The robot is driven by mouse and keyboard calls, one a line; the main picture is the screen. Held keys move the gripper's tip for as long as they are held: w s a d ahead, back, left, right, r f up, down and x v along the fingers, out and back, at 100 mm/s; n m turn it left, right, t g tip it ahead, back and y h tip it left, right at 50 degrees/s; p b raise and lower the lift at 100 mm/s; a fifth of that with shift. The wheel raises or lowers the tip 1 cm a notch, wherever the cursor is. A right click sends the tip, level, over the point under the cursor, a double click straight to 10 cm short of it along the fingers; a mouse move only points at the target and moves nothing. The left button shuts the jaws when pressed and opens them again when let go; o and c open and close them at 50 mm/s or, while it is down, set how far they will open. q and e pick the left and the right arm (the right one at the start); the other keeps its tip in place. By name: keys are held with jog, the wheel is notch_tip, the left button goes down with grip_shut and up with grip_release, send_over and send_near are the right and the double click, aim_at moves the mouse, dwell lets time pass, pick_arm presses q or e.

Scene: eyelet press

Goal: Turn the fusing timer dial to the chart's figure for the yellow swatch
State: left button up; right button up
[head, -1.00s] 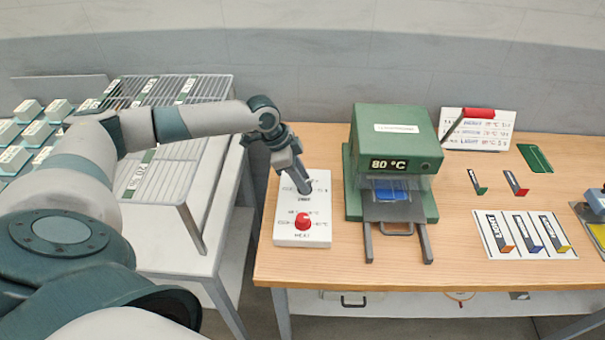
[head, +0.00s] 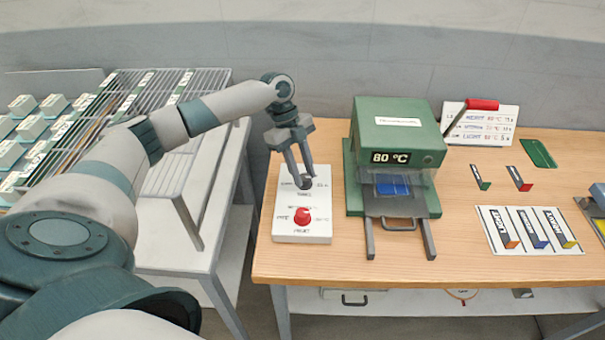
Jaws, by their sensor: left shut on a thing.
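A white control box (head: 287,232) stands at the table's left end. Its timer dial (head: 306,183) is a small dark knob at the back, partly hidden by my gripper, so I cannot read its setting. My left gripper (head: 304,182) points down and is shut on this dial, one finger at each side. The chart (head: 497,125) is a white board with several printed lines, too small to read surely. A yellow-ended tag (head: 570,243) lies rightmost on a white card. A yellow patch (head: 600,227) shows at the right edge, cut off.
A red heat dial (head: 301,216) sits in front of the timer dial. A green press (head: 398,140) reading 80 °C, with a red-gripped lever (head: 481,104), stands right of the box. A rack (head: 190,99) stands on the left table. Bare wood lies in front of the white card.

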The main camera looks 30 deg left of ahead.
dwell(0.3)
pick_arm(q)
jog(key=o, duration=1)
jog(key=shift+o, duration=0.2)
jog(key=shift+a+r, duration=0.1)
jog(key=shift+w+a+r+b, duration=0.1)
jog(key=shift+r+b, duration=0.1)
jog(key=shift+b, duration=0.1)
jog(key=b+v, duration=0.5)
jog(key=v, duration=1.1)
jog(key=shift+r, duration=0.3)
jog(key=shift+f, duration=0.1)
